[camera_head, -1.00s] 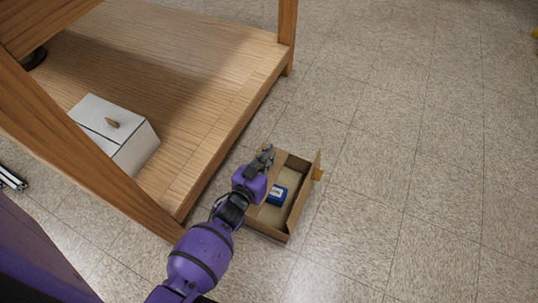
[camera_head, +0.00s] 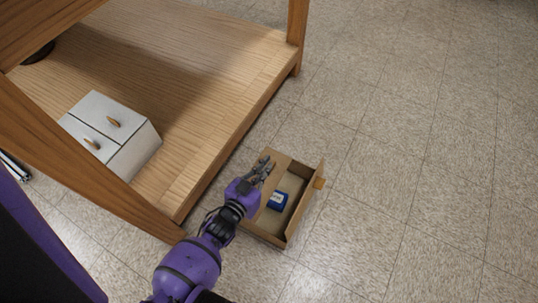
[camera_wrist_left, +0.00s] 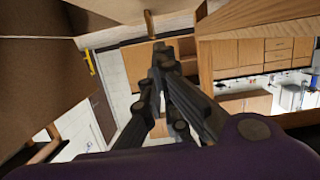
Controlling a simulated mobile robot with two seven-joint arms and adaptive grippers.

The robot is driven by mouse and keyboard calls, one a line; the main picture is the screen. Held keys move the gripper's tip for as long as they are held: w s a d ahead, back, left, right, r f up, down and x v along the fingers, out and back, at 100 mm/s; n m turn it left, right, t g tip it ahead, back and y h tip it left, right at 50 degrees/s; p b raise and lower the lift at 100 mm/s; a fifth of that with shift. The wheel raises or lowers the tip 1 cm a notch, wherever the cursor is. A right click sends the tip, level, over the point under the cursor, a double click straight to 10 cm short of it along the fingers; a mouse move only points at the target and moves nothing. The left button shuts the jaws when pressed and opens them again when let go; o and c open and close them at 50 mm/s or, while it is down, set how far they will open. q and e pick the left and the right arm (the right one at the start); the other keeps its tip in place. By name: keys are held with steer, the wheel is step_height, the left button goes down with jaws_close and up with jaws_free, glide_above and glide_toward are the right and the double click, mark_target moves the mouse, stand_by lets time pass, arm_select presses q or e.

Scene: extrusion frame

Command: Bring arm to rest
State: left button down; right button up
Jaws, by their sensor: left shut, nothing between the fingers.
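My left arm is purple and black and comes in from the bottom of the head view. A small blue item (camera_head: 278,201) with a pale label lies inside the box. In the left wrist view the closed dark fingers (camera_wrist_left: 160,62) point out toward the room, with nothing between them. My right gripper does not show.
A wooden shelf unit (camera_head: 190,70) stands on the left, with a post close to my arm. A white box with wooden knobs (camera_head: 124,118) sits on its lower board. Tiled floor (camera_head: 420,160) is clear on the right. Wooden cabinets (camera_wrist_left: 240,60) show in the left wrist view.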

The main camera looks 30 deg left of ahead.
arm_select(q)
steer(key=v, duration=0.5)
